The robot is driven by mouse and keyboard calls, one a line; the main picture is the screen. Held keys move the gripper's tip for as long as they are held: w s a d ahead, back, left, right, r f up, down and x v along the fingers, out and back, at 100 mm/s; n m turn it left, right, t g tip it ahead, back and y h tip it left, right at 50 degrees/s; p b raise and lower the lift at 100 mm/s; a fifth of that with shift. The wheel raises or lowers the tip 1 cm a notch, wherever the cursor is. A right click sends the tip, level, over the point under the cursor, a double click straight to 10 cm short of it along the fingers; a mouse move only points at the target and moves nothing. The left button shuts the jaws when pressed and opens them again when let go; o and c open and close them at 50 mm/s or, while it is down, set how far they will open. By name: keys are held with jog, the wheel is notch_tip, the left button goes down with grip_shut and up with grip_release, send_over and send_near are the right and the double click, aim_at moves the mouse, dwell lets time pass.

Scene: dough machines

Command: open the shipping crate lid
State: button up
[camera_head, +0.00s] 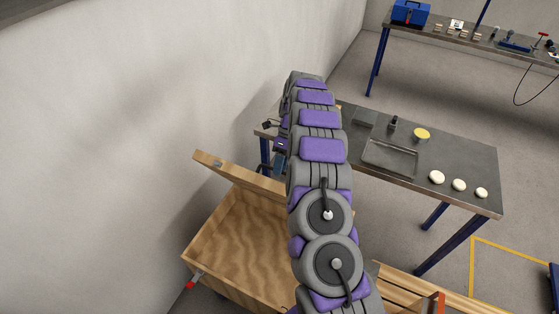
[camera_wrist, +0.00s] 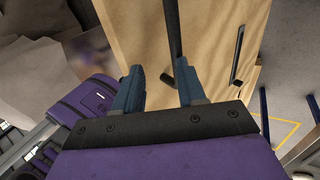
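The wooden shipping crate (camera_head: 240,245) stands on the floor at the lower left of the head view, partly hidden behind my arm. A raised wooden board (camera_head: 238,172) slopes along its far side; I cannot tell for sure whether this is the lid. The wrist view shows a pale wooden panel (camera_wrist: 212,40) with black bar-like fittings, one of them a handle (camera_wrist: 237,55) at the right. My gripper (camera_wrist: 160,85) has its two blue fingers apart, with the panel beyond them. I see no contact.
A steel-topped table (camera_head: 460,175) stands behind the crate, with a tray (camera_head: 390,158) and several white dough-like rounds (camera_head: 437,177). A wall (camera_head: 150,110) is close on the left. A second table (camera_head: 475,38) is at the back. Floor between the tables is clear.

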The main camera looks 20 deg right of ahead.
jog(key=s+a+r, duration=0.1)
jog(key=s, duration=1.1)
jog(key=shift+a, duration=0.25)
jog(key=shift+r, duration=0.1)
jog(key=w+d+r+p, duration=0.6)
jog(key=w+d+p, duration=0.3)
jog(key=w+d, duration=0.3)
jog(key=shift+d, duration=0.15)
dwell(1.9)
jog(key=shift+w+r+p, duration=0.15)
jog(key=shift+w+p, duration=0.05)
jog(key=shift+p, duration=0.1)
jog(key=shift+w+d+r+p, duration=0.15)
jog(key=shift+w+d+p, duration=0.15)
jog(key=shift+p, duration=0.75)
jog(key=shift+w+d+r+p, duration=0.1)
jog(key=shift+w+d+p, duration=0.15)
jog(key=shift+p, duration=0.6)
